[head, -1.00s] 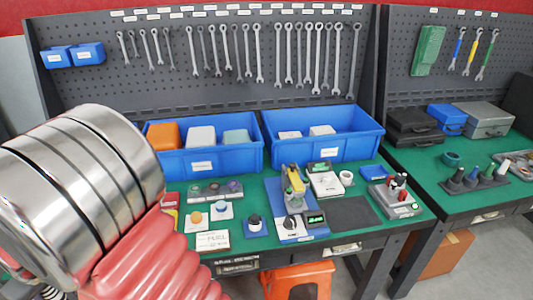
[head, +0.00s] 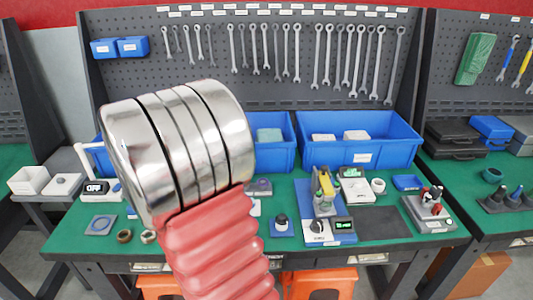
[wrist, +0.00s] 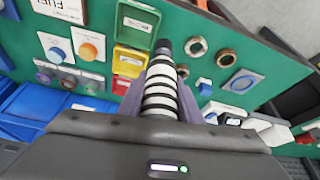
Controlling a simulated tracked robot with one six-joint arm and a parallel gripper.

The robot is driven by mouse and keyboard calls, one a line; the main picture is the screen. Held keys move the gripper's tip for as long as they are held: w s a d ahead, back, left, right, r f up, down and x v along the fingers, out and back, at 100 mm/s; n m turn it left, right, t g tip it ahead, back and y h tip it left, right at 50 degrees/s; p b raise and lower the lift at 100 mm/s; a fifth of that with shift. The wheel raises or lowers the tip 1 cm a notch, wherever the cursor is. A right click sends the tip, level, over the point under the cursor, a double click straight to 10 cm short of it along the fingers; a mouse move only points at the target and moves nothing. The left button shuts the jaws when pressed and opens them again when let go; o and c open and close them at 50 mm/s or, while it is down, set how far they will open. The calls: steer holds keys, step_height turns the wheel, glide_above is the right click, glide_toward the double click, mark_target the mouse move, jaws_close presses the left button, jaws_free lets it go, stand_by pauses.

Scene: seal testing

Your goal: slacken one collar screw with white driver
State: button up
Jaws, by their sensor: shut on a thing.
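In the wrist view my gripper (wrist: 161,98) is shut on the white driver (wrist: 160,77), a white handle with black bands and a dark end pointing away from me. Its far end is above the green bench. Two small ring-shaped pieces, which may be the collars, lie just right of the driver's dark end: a steel-looking ring (wrist: 196,46) and a browner ring (wrist: 227,58). In the head view a brown ring (head: 124,236) and a paler ring (head: 148,237) lie at the bench's front left. No screw can be made out. My gripper is out of the head view.
My arm blocks the head view's middle left. A yellow bin (wrist: 131,60) is left of the driver. A device reading OFF (head: 97,189) stands behind the plate. Blue crates (head: 360,155) line the back.

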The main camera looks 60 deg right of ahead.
steer(key=s+d+r+m+g+h, duration=0.1)
steer(key=s+d+r+m+g, duration=0.15)
steer(key=s+d+m, duration=0.5)
steer(key=s+d+r+m+g, duration=0.1)
steer(key=s+d+r+m, duration=0.2)
steer(key=s+d, duration=0.85)
steer(key=s+d+r+m+g, duration=0.1)
steer(key=s+d+r+m, duration=0.1)
steer(key=s, duration=0.5)
steer(key=s+d+r+m+g+y, duration=0.1)
steer(key=s+d+r+m, duration=0.1)
steer(key=s+d+m, duration=0.2)
steer(key=s+d+r+m+g+y, duration=0.1)
steer(key=s+d+r+m, duration=0.2)
steer(key=s, duration=0.8)
steer(key=shift+d+m, duration=0.55)
steer(key=shift+d, duration=0.5)
steer(key=shift+g, duration=0.25)
steer(key=shift+f, duration=2.5)
steer(key=shift+w+f, duration=0.15)
steer(key=shift+f, duration=0.9)
steer(key=shift+a+r, duration=0.1)
steer(key=shift+r, duration=0.05)
